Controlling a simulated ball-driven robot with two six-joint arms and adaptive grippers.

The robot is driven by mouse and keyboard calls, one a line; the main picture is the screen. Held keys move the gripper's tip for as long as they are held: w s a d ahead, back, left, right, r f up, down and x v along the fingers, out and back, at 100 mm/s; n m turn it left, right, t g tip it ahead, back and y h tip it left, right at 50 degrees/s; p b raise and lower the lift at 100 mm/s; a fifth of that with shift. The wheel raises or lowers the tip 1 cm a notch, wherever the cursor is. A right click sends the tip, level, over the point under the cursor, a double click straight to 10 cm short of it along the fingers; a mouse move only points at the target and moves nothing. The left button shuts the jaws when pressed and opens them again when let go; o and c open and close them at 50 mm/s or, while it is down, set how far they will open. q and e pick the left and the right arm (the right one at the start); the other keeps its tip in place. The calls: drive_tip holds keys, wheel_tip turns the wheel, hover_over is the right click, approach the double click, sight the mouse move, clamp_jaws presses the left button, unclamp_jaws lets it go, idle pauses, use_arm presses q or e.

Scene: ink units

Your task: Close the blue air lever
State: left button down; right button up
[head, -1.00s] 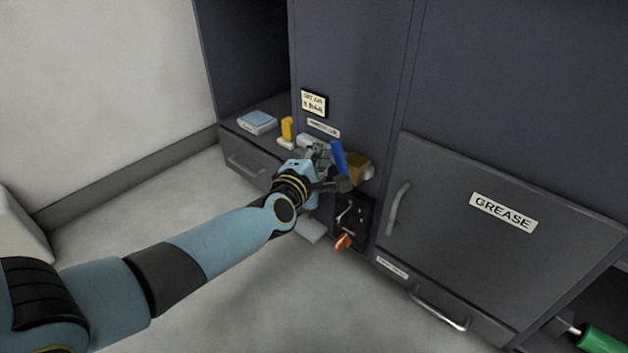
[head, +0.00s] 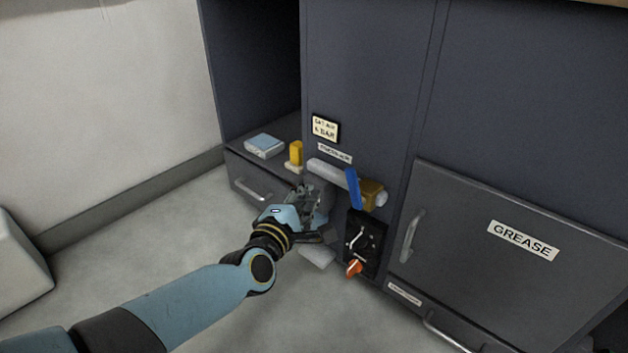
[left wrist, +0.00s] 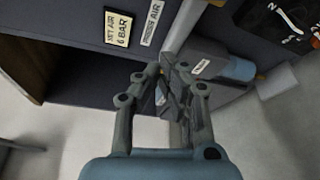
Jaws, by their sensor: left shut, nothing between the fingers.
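The blue air lever (head: 353,188) stands steeply on a brass valve (head: 373,193) in the head view. It lies across the grey pipe (head: 328,173), its top leaning slightly left. My left gripper (head: 310,197) is left of and below the lever, apart from it, near a grey-blue cylindrical unit under the pipe. Its fingers are shut and empty. The left wrist view shows the fingers (left wrist: 170,92) in front of that labelled cylinder (left wrist: 232,68); the lever cannot be made out there. My right gripper is not in view.
A black panel (head: 362,242) with an orange-red knob (head: 354,268) sits below the valve. A yellow object (head: 296,153) and a pale blue box (head: 264,145) are on the left shelf. The GREASE door (head: 510,250) is at right.

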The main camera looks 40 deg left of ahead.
use_arm(q)
drive_tip(key=v, duration=0.3)
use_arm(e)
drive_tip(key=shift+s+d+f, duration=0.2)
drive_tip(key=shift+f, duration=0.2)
